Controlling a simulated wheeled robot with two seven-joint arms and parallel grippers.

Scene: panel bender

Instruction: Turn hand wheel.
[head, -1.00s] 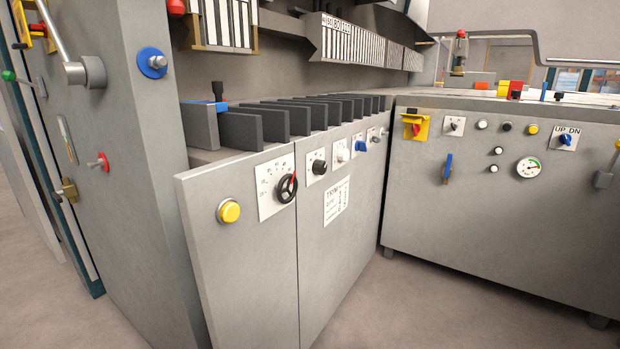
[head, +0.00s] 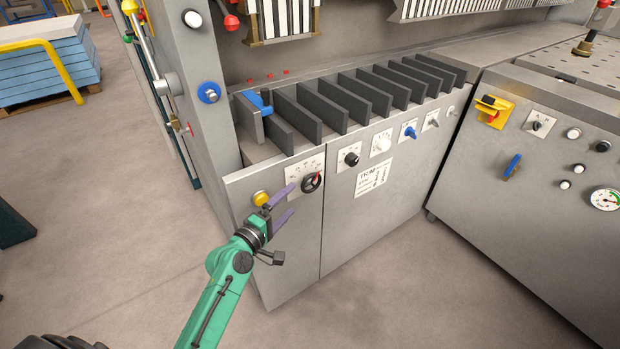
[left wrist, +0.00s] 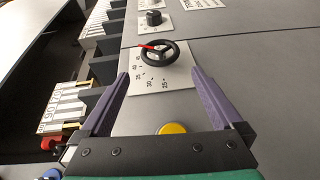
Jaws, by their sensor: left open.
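The black hand wheel (head: 312,182) with a red pointer sits on a white scale plate on the grey front panel. In the left wrist view the hand wheel (left wrist: 159,53) is ahead, between and beyond the fingertips, with scale numbers below it. My left gripper (head: 287,202) has purple fingers that are open and empty, pointing at the panel just left of and below the wheel. In the left wrist view the left gripper (left wrist: 159,78) shows its fingers spread on either side of the scale plate. A gap to the wheel seems to remain. My right gripper is not seen.
A yellow button (head: 262,198) is left of the wheel, close to my gripper. A black knob (head: 351,159) and a blue knob (head: 409,131) are farther right on the panel. Dark upright plates (head: 297,113) stand above. The floor in front is clear.

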